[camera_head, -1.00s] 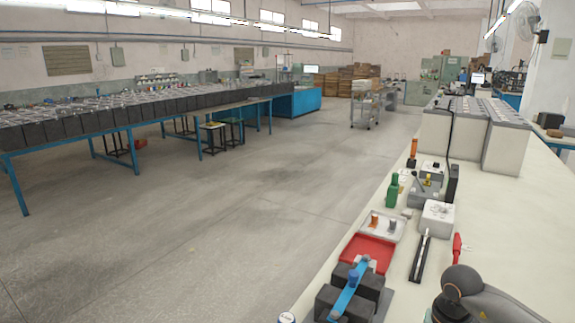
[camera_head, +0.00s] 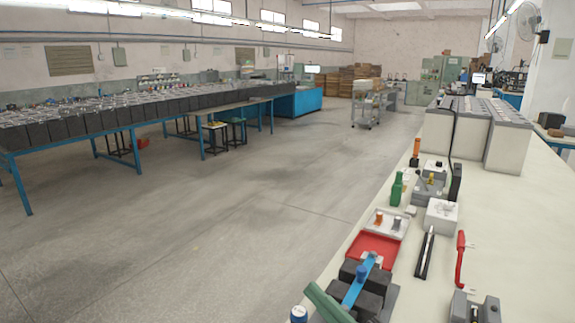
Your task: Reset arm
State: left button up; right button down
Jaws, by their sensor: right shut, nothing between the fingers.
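My left gripper is not in view.
Black blocks with a blue strap (camera_head: 357,287) sit at the bench's near left edge. A green piece, cut off below, overlaps them. A red tray (camera_head: 374,248), a black bar (camera_head: 425,254) and a white box (camera_head: 441,215) lie beyond. Open floor (camera_head: 210,220) is left.

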jog(key=s+d+f+m+g+h, duration=0.2)
jog(key=s+d+f+m+h, duration=0.2)
jog(key=d+f+m+h, duration=1.05)
jog(key=s+f+m+g, duration=0.1)
jog(key=s+f+g, duration=0.25)
jog(key=s, duration=0.35)
jog(key=s+d+f+m+g, duration=0.1)
jog(key=s+f+g, duration=0.25)
jog(key=s, duration=0.35)
jog(key=s+f+m+g, duration=0.2)
jog(key=s+f+g, duration=0.15)
jog(key=s, duration=0.25)
jog(key=w+a+f+t+y, duration=0.2)
jog(key=w+a+f+t, duration=0.2)
jog(key=f, duration=0.7)
jog(key=shift+t, duration=0.75)
jog(key=shift+n+y, duration=0.25)
